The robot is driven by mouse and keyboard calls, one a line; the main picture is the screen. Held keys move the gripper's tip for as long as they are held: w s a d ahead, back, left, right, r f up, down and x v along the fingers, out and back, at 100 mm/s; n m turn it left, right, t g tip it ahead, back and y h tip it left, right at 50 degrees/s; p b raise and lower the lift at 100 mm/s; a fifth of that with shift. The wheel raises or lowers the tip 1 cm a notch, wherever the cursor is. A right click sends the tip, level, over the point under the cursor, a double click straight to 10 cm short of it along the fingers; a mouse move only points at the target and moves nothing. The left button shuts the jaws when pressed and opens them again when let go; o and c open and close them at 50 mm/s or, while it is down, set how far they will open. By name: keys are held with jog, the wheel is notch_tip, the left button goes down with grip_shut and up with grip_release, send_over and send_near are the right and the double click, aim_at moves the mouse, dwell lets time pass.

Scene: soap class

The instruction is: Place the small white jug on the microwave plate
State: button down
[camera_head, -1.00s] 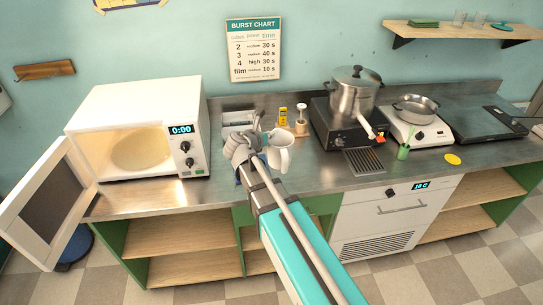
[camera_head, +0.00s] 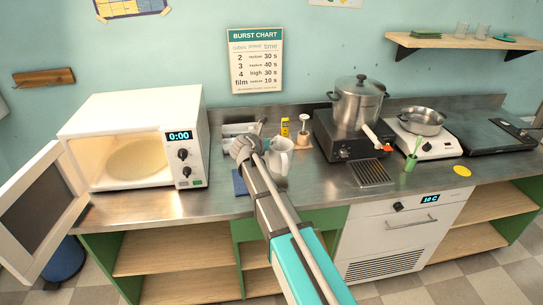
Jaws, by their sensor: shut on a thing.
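The small white jug (camera_head: 280,157) is in the head view at the middle of the counter, just right of my gripper (camera_head: 256,146). My gripper is shut on the jug; its fingers are partly hidden behind my wrist and arm. I cannot tell whether the jug touches the counter. The white microwave (camera_head: 116,113) stands at the left with its door (camera_head: 38,215) swung wide open. The microwave plate (camera_head: 137,158) is a pale disc inside the lit cavity, and nothing is seen on it.
A yellow bottle (camera_head: 285,127) and a white dispenser (camera_head: 303,127) stand behind the jug. A blue cloth-like item (camera_head: 239,183) lies left of my arm. A large pot (camera_head: 358,102) on a black burner stands to the right. The counter before the microwave is clear.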

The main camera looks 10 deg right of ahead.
jog(key=shift+w+f, duration=0.4)
jog(key=shift+f, duration=0.1)
jog(key=shift+w+d+f+b, duration=0.1)
jog(key=shift+w+f+b, duration=0.1)
jog(key=shift+f+b, duration=0.85)
jog(key=shift+w+f+b, duration=0.15)
jog(key=shift+f+b, duration=0.8)
jog(key=shift+b, duration=0.2)
jog(key=c, duration=0.8)
grip_release()
jog(key=shift+r, duration=0.1)
jog(key=p+v, duration=0.4)
jog(key=v, duration=0.8)
jog(key=shift+p, duration=0.35)
